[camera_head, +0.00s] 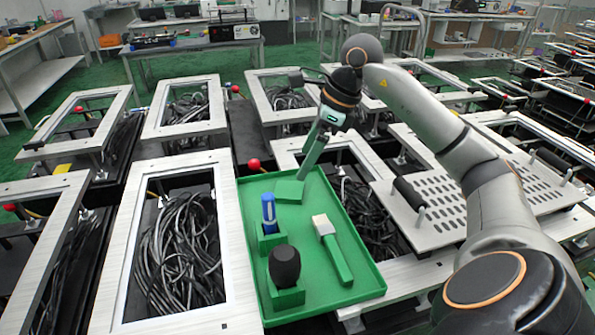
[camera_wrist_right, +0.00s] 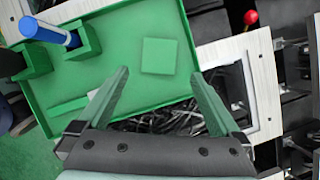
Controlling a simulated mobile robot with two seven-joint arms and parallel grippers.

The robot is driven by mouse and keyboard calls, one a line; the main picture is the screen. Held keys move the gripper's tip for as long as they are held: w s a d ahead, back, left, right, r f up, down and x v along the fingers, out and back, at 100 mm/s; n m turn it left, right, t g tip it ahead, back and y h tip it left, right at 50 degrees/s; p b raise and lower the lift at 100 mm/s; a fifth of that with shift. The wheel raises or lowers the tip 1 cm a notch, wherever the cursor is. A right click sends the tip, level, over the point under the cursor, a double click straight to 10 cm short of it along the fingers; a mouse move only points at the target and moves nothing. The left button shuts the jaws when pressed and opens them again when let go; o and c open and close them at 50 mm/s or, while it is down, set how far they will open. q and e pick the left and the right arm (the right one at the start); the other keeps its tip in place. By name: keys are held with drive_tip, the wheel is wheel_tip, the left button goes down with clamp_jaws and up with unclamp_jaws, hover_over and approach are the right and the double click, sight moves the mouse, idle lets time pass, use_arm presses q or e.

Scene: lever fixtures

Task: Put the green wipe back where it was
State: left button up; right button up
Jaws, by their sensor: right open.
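The green wipe (camera_head: 289,191) is a flat green square lying on the floor of the green tray (camera_head: 352,240), toward its far end. It also shows in the right wrist view (camera_wrist_right: 160,55), apart from the tray walls. My right gripper (camera_head: 303,176) is beside and just above the wipe in the head view. In the wrist view its two green fingers (camera_wrist_right: 160,73) are spread wide with nothing between them, and the wipe lies just beyond the tips. My left gripper is not in view.
The tray also holds a blue marker (camera_head: 268,212) in a green holder, a black rounded object (camera_head: 284,265) in another holder, and a white-headed tool (camera_head: 322,224) with a green handle. Metal frames with black cables (camera_head: 180,255) surround it. A red knob (camera_head: 254,163) stands near its far-left corner.

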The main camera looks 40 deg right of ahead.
drive_tip(key=v, duration=0.4)
drive_tip(key=shift+s+r, duration=0.1)
drive_tip(key=shift+r, duration=0.05)
idle(0.4)
